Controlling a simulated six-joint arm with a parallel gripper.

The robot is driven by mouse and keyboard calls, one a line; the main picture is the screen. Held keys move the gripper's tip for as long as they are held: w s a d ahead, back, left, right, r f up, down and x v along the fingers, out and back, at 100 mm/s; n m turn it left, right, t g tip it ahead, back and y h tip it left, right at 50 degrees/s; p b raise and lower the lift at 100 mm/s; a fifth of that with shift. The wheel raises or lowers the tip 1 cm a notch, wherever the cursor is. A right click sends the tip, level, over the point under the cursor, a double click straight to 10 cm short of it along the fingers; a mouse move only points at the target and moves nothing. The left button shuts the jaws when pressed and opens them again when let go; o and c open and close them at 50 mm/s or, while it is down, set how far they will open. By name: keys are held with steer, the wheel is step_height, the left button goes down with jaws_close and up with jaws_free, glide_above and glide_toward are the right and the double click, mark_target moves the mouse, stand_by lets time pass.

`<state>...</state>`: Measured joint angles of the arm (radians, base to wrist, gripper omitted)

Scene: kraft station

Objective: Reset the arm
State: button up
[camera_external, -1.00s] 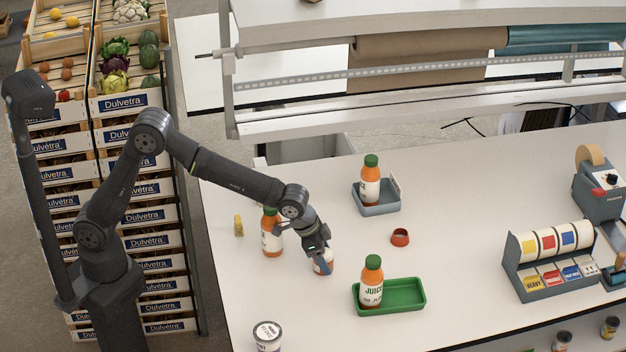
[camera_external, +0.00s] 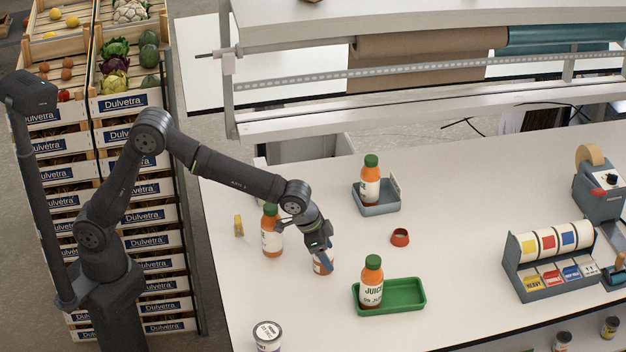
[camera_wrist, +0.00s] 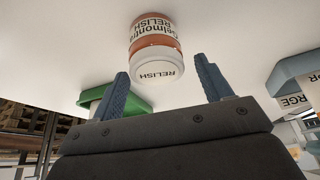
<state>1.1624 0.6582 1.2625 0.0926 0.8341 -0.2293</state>
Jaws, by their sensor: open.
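My gripper (camera_external: 322,248) is over the table, low above a small relish jar (camera_external: 323,264) with an orange and white label. In the wrist view the jar (camera_wrist: 156,45) lies ahead of the two blue fingers (camera_wrist: 168,85), which are spread apart with nothing between them. The jar's white lid marked RELISH faces the camera. In the outside view the fingers partly cover the jar, and I cannot tell whether they touch it.
A juice bottle (camera_external: 271,232) stands close left of my gripper. Another bottle (camera_external: 371,284) stands in a green tray (camera_external: 408,296), a third (camera_external: 370,180) in a grey tray (camera_external: 382,208). A red ring (camera_external: 400,237), white tub (camera_external: 267,336) and label dispenser (camera_external: 548,262) are nearby.

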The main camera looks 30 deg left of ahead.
step_height(320, 180, down, 3)
steer(key=shift+f, duration=0.1)
steer(key=v, duration=1.2)
steer(key=x, duration=1.1)
steer(key=shift+w+d+f, duration=0.15)
steer(key=shift+d, duration=0.05)
step_height(320, 180, up, 4)
steer(key=shift+f, duration=0.1)
steer(key=s+a+r, duration=0.1)
steer(key=s+r, duration=0.6)
steer(key=s, duration=0.4)
steer(key=w+a+f+n, duration=0.1)
steer(key=w+a, duration=0.4)
steer(key=w, duration=0.6)
steer(key=w+a+f+n, duration=0.1)
steer(key=w+a, duration=0.5)
steer(key=w, duration=0.6)
steer(key=w+a+f+n, duration=0.1)
steer(key=w+a, duration=0.4)
steer(key=w, duration=0.6)
steer(key=shift+w+a+f+t+y, duration=0.15)
steer(key=shift+a+f+t+y, duration=0.25)
steer(key=shift+f, duration=0.05)
